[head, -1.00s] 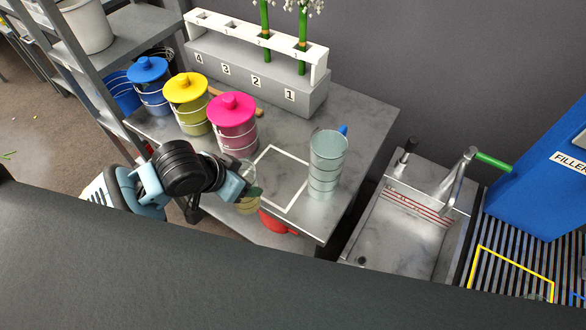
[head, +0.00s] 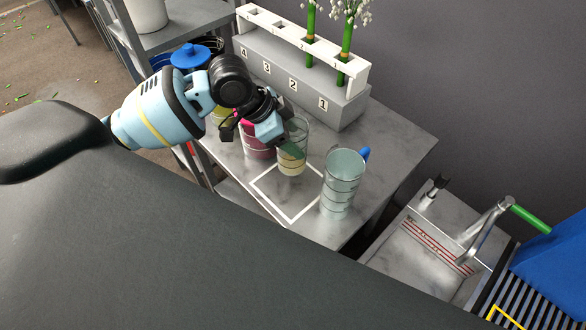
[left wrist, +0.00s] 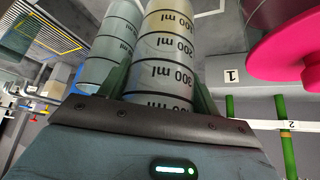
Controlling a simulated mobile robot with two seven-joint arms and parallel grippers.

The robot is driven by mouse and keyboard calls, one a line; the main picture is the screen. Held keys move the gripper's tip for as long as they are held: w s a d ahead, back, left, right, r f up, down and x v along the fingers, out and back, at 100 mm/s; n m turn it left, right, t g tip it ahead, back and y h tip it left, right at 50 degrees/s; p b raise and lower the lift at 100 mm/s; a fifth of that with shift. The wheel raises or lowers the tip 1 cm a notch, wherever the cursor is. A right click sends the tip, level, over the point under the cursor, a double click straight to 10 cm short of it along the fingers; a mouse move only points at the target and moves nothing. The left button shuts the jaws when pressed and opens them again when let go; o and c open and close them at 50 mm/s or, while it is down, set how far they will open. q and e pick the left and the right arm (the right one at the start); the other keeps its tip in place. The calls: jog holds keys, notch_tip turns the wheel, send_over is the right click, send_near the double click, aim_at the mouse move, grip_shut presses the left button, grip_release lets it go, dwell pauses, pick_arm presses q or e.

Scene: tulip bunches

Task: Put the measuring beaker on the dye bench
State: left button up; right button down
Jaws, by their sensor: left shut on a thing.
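My left gripper (head: 284,140) is shut on a clear measuring beaker (head: 292,160) with a pale yellow tint low in it. In the left wrist view the beaker (left wrist: 168,45) shows black ml marks between the fingers. It looks upright, over the dye bench (head: 395,150), at the back corner of a white outlined square (head: 268,203). I cannot tell whether its base touches the bench top. A second clear graduated vessel (head: 342,185) with a blue handle stands right of the square; it also shows in the left wrist view (left wrist: 108,45). My right gripper is not in view.
A grey numbered rack (head: 300,85) with green stems stands at the bench's back. Lidded dye pails, pink (head: 257,148) and blue-lidded (head: 190,57), stand left, partly behind my arm. The outlined square looks bare.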

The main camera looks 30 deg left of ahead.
aim_at(292, 160)
pick_arm(q)
jog(key=shift+d+f, duration=0.1)
jog(key=shift+f, duration=4.1)
jog(key=shift+f, duration=0.15)
jog(key=o, duration=1)
jog(key=v, duration=1.2)
